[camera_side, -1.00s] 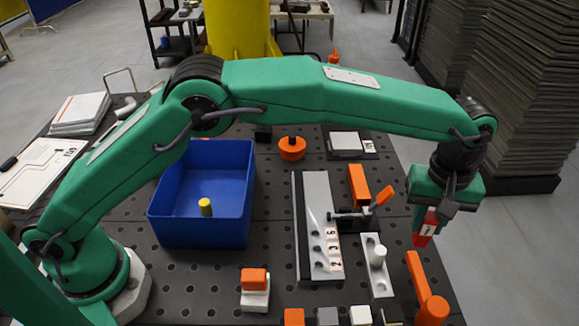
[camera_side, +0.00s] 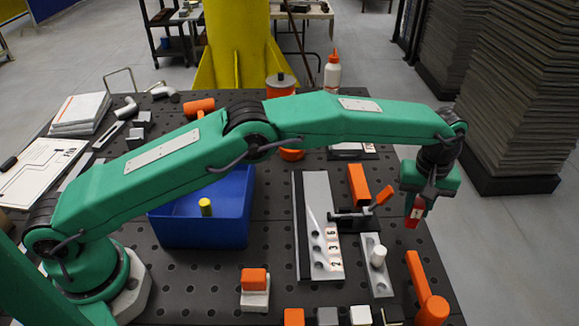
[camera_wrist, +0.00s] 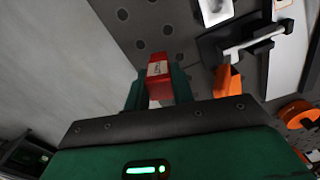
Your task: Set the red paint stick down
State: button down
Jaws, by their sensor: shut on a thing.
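The red paint stick (camera_side: 414,208) hangs below my gripper (camera_side: 421,197), near the right edge of the dark bench. A white label shows on it. My gripper is shut on it; in the wrist view the red stick (camera_wrist: 158,68) sits between the two green fingers. I cannot tell how far its lower end is above the bench. A yellow stick (camera_side: 205,207) stands in the blue bin (camera_side: 177,236). A white stick (camera_side: 378,256) stands in a light grey plate (camera_side: 381,285).
Left of my gripper are an orange-handled clamp (camera_side: 380,197), an orange block (camera_side: 357,180) and a numbered grey rack (camera_side: 315,190). An orange hammer-like tool (camera_side: 420,275) lies at the front right. Bare perforated bench (camera_wrist: 150,18) and its edge show in the wrist view.

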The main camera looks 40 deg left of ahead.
aim_at(420, 201)
jog(key=shift+f, duration=1.25)
jog(key=shift+f, duration=0.2)
jog(key=c, duration=1.2)
grip_release()
jog(key=shift+r, duration=0.1)
notch_tip(420, 201, up, 7)
jog(key=shift+w+d+f, duration=0.1)
jog(key=shift+r, duration=0.45)
